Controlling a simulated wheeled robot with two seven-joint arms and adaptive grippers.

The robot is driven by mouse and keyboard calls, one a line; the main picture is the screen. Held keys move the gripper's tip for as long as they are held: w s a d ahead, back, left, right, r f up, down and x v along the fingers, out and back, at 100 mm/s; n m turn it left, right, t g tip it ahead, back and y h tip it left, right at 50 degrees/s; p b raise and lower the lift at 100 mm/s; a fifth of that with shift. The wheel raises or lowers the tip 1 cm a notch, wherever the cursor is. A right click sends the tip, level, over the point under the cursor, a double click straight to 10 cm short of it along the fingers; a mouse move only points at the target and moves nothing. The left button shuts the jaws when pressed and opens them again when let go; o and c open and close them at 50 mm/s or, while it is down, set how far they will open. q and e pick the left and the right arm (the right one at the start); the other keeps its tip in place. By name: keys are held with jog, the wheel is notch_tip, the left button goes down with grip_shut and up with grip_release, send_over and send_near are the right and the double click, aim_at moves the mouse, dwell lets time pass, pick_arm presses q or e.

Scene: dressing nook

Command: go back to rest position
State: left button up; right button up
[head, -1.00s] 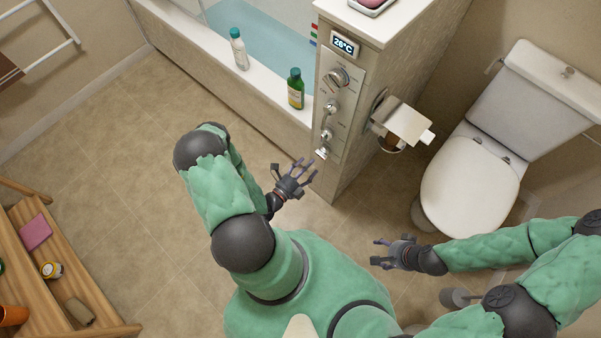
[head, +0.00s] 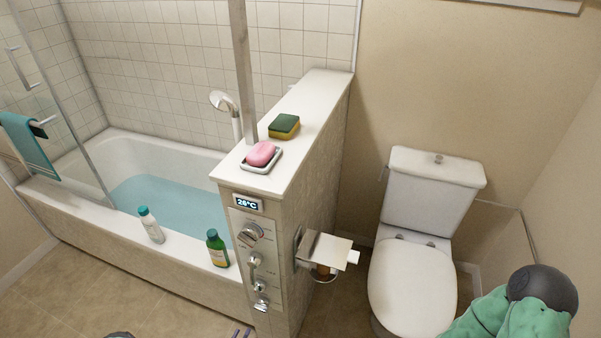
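Only the fingertips of my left gripper (head: 242,333) show, at the bottom edge of the head view, just left of the foot of the control panel. The rest of that hand is cut off, so I cannot tell whether it is open or shut. My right arm (head: 520,310) shows at the bottom right, a green sleeve with a dark joint, in front of the wall beside the toilet. My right gripper is out of view.
A half wall (head: 310,140) with a control panel (head: 257,255) stands between the bathtub (head: 110,270) and the toilet (head: 412,285). Pink soap (head: 261,153) and a sponge (head: 284,126) lie on top. A white bottle (head: 151,226) and green bottle (head: 217,250) stand on the tub rim.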

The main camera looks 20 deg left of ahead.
pick_arm(q)
jog(key=d+r+m+g+h, duration=0.3)
jog(key=d+m+g+h, duration=0.3)
jog(key=d+m+h, duration=0.7)
jog(key=s+d+m+g+h, duration=0.1)
jog(key=s+d+m+g, duration=0.6)
jog(key=d+g, duration=0.15)
jog(key=s+a+f+m+g+y+p, duration=0.1)
jog(key=s+m+g+y, duration=0.65)
jog(key=m, duration=0.75)
jog(key=w+a+r+m+t+y, duration=0.1)
jog(key=w+r+m+t+y, duration=0.2)
jog(key=w+m, duration=0.5)
jog(key=m+t, duration=0.1)
jog(key=m, duration=0.4)
jog(key=shift+w+y, duration=0.35)
